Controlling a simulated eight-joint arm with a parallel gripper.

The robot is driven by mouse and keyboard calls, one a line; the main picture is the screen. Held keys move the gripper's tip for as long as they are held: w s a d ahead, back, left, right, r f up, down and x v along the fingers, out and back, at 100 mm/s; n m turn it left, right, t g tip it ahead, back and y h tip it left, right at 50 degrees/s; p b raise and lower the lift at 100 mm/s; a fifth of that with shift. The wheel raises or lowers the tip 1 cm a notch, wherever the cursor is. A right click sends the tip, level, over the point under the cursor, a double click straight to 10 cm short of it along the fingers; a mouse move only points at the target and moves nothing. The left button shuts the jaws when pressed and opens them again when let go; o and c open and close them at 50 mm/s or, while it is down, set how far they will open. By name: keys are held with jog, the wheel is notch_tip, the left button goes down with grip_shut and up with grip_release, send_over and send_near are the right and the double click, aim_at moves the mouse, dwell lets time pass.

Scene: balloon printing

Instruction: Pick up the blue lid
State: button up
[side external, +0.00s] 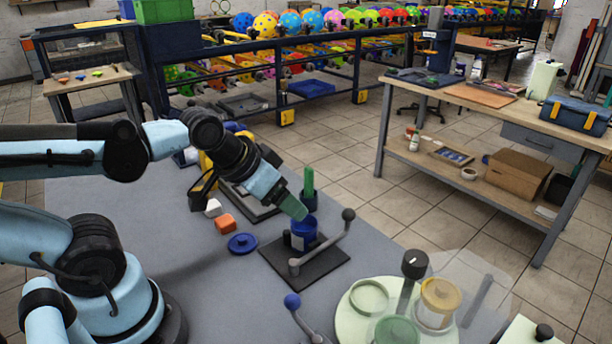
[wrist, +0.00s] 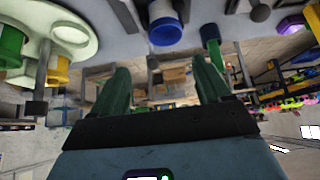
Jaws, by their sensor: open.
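The blue lid (side external: 242,243) lies flat on the grey table, left of the dark base plate, with a small knob on top. My gripper (side external: 297,210) is tilted down to the right, above the lid's level and off to its right, near the top of a blue jar (side external: 304,236). Whether it touches the jar is unclear. In the wrist view the two green fingers of my gripper (wrist: 161,68) are spread apart with nothing between them. A blue round thing (wrist: 165,32), apparently the jar, shows beyond them. I cannot make out the lid there.
The jar stands on a dark base plate (side external: 275,262) with a ball-ended lever (side external: 320,243). A green-handled tool (side external: 309,182) stands upright behind it. An orange block (side external: 225,224) and a white block (side external: 213,207) lie near the lid. A pale round carousel (side external: 350,313) stands front right.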

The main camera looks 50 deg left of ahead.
jog(key=m+g, duration=0.2)
jog(key=g, duration=0.5)
send_near(243, 238)
jog(key=shift+w+f, duration=0.15)
jog(key=shift+f, duration=4.25)
jog(key=shift+c, duration=0.4)
jog(key=c, duration=0.6)
